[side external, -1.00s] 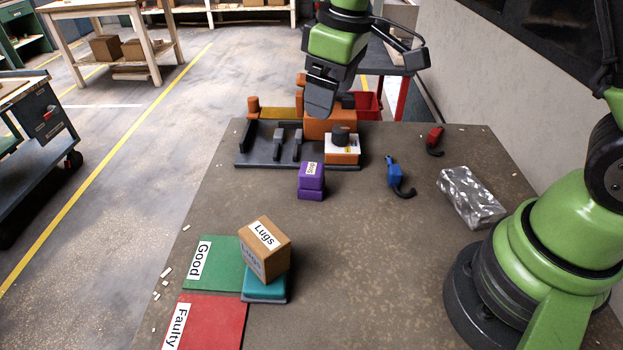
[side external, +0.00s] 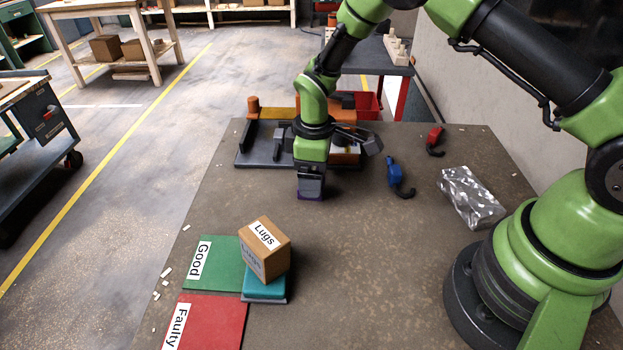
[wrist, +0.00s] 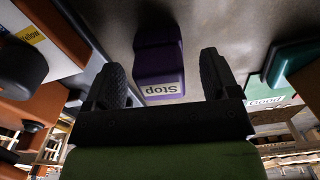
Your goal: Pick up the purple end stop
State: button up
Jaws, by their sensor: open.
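The purple end stop (wrist: 158,58) is a stepped block with a white "Stop" label. In the wrist view it lies between and just beyond the two open fingers of my gripper (wrist: 168,82). In the side view my gripper (side external: 311,192) points straight down over the end stop and hides nearly all of it; only a thin purple edge (side external: 311,199) shows below the fingers. A gap shows on both sides of the block in the wrist view, and I see no contact.
The grey fixture with orange parts (side external: 258,160) stands close behind my gripper.

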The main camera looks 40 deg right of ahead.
notch_tip(320, 180, down, 2)
jog(key=shift+f, duration=0.15)
jog(key=c, duration=1)
jog(key=shift+c, duration=0.2)
